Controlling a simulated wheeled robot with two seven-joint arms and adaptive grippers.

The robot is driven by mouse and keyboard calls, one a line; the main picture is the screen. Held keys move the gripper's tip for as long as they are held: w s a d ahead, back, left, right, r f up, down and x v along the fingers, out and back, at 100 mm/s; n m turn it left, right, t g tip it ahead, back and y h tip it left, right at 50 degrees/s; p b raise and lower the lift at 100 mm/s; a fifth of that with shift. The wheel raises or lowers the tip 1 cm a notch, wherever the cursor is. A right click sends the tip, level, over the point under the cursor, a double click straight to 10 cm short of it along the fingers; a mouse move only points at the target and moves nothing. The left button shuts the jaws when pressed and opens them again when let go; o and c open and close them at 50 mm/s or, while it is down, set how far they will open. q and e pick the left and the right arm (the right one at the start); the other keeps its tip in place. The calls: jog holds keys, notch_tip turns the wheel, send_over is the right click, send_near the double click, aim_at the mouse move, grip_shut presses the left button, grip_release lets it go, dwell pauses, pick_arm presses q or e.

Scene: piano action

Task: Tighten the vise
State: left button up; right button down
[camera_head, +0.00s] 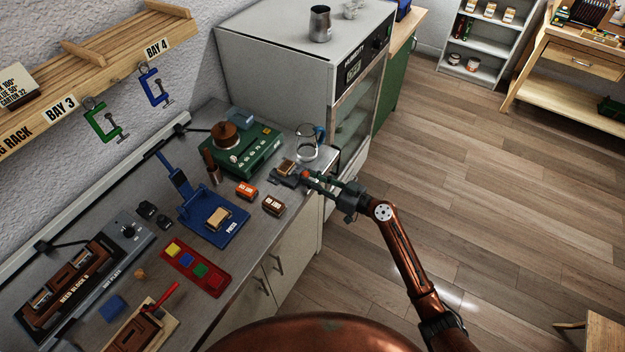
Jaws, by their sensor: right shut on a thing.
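A small dark grey vise (275,180) sits near the right end of the grey bench, with a small brown block (287,167) at its top. I cannot tell whether the block is gripped between its jaws. My right gripper (311,178) reaches in from the right, over the bench's front edge. It is shut on the vise handle, at the vise's right side. A small red part shows at the fingertips, and the fingers hide most of the handle. My left gripper is not in view.
A glass jug (307,143) stands just behind the gripper, and a green machine (243,150) stands left of it. A blue press (232,220) is further left. A tall grey humidity cabinet (275,75) stands behind the bench end.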

jog(key=shift+m, duration=0.8)
jog(key=c, duration=1.7)
grip_release()
jog(key=shift+d, duration=0.1)
jog(key=v, duration=1.2)
